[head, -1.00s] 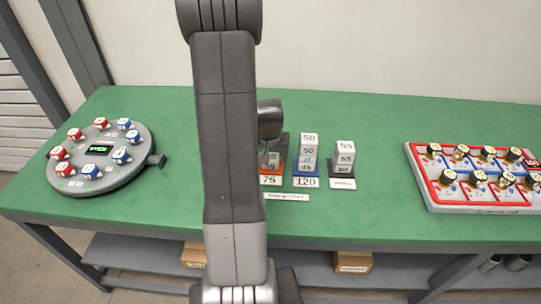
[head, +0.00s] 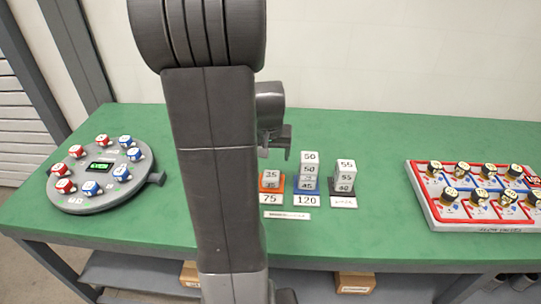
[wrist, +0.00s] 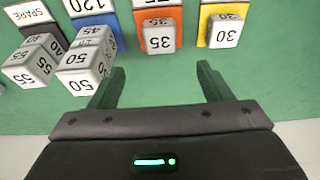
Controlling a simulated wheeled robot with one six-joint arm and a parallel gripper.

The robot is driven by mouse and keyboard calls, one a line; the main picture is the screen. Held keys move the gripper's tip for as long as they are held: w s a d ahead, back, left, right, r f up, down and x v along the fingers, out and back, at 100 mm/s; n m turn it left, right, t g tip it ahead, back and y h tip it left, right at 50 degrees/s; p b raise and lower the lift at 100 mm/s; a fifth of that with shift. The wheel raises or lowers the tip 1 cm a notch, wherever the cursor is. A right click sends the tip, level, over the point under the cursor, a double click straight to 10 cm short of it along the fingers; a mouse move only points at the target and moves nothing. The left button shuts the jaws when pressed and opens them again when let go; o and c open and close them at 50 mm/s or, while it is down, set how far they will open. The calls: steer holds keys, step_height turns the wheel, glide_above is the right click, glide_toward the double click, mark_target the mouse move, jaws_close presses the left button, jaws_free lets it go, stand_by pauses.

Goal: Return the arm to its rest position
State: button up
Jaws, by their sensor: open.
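My gripper (head: 282,151) is raised above the green bench, behind my upright arm link in the head view. In the wrist view its two fingers (wrist: 160,88) stand wide apart with nothing between them. White numbered blocks stand beyond the fingers: a stack (head: 309,172) on the blue 120 pad, blocks (head: 270,179) on the orange 75 pad, and a stack (head: 345,176) on the dark spare pad. The wrist view also shows a block (wrist: 224,31) on a yellow pad, which my arm hides in the head view.
A round grey turntable (head: 105,202) with red and blue knobs sits at the left of the green bench (head: 360,232). A red-edged tray (head: 438,214) with several black-topped pieces is at the right. Open bench lies between the blocks and this tray.

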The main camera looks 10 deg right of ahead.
mark_target(271, 176)
steer(key=shift+f, duration=0.1)
steer(key=x, duration=1.2)
steer(key=shift+f, duration=0.15)
steer(key=shift+r, duration=0.25)
